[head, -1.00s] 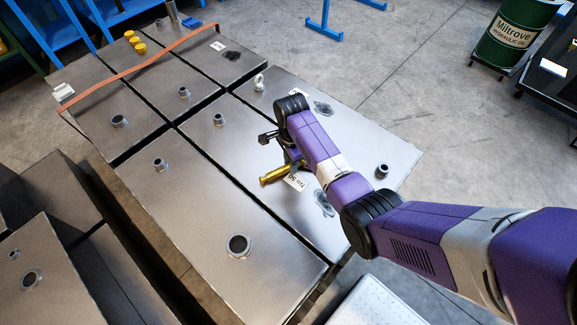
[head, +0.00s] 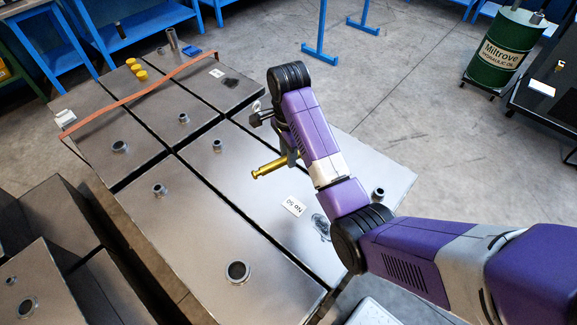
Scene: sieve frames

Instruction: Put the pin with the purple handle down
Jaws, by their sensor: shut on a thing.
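My gripper (head: 291,157) is in the head view, at the end of my purple arm, above the metal boxes. It is shut on a brass-coloured pin (head: 269,168), which sticks out to the left and a little downward. The pin looks clear of the metal top below it. I cannot make out a purple handle on it; the gripper and arm hide that end. The fingertips are small and partly hidden too.
Grey metal boxes (head: 190,212) with short round pipe stubs (head: 237,271) stand side by side. A white label (head: 293,206) lies on one top. An orange strap (head: 130,98), yellow caps (head: 137,70) and a blue item (head: 191,50) are farther back. Bare metal lies left of the pin.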

